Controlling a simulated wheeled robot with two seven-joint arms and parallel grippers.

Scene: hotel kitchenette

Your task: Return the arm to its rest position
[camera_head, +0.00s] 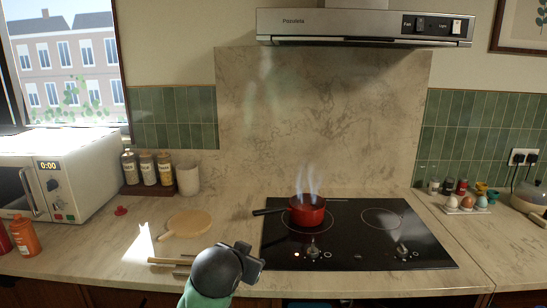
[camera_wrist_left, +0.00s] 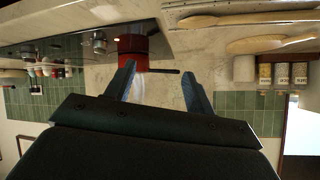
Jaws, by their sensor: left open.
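The view is upside down. A red pot (camera_head: 307,212) stands steaming on the cooktop's left burner, with its dark handle pointing left. The pot (camera_wrist_left: 132,45) also shows beyond the fingers in the left wrist view, apart from them. My right gripper is not in view.
Wooden utensils (camera_head: 168,262) lie left of my gripper, near the counter edge. A round wooden board (camera_head: 190,223) lies behind them. A white microwave (camera_head: 75,172) and orange bottle (camera_head: 25,237) stand at left. Jars (camera_head: 148,169) line the wall. An egg tray (camera_head: 466,207) sits at right.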

